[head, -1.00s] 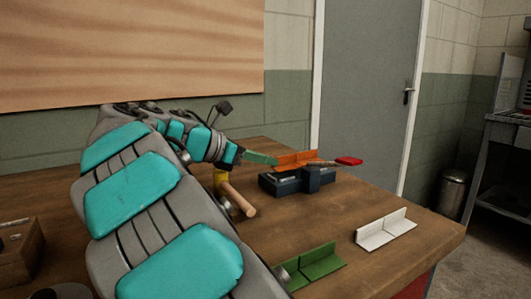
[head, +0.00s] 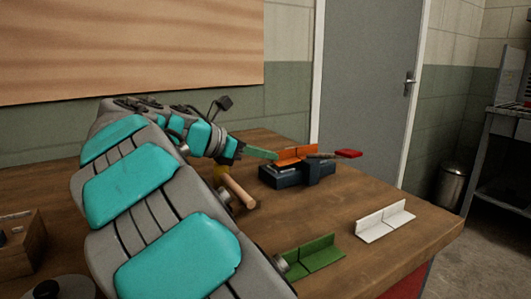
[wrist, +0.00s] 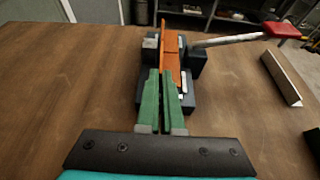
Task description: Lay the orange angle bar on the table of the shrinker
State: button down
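The orange angle bar (head: 297,154) lies low over the dark blue shrinker (head: 284,177), along its top; exact contact is hard to see. In the wrist view the bar (wrist: 171,48) points away from me, one flange upright. My gripper (head: 275,155) reaches in from the left, and its green fingers meet the bar's near end. In the wrist view my gripper (wrist: 160,75) shows only a thin gap between its fingers, closed on the upright flange. The fingers hide the near end of the bar. The shrinker's lever with a red grip (head: 348,154) sticks out to the right.
On the wooden table (head: 385,262) lie a white angle bar (head: 385,222) at the right and a green angle bar (head: 316,253) at the front. A wooden-handled tool (head: 239,190) lies beneath my arm.

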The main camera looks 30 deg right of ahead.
jog(key=shift+f, duration=0.25)
dwell(0.7)
jog(key=c, duration=1)
grip_release()
jog(key=shift+a, duration=0.1)
jog(key=v, duration=0.7)
jog(key=shift+a+r, duration=0.15)
jog(key=shift+a, duration=0.15)
jog(key=shift+s, duration=0.15)
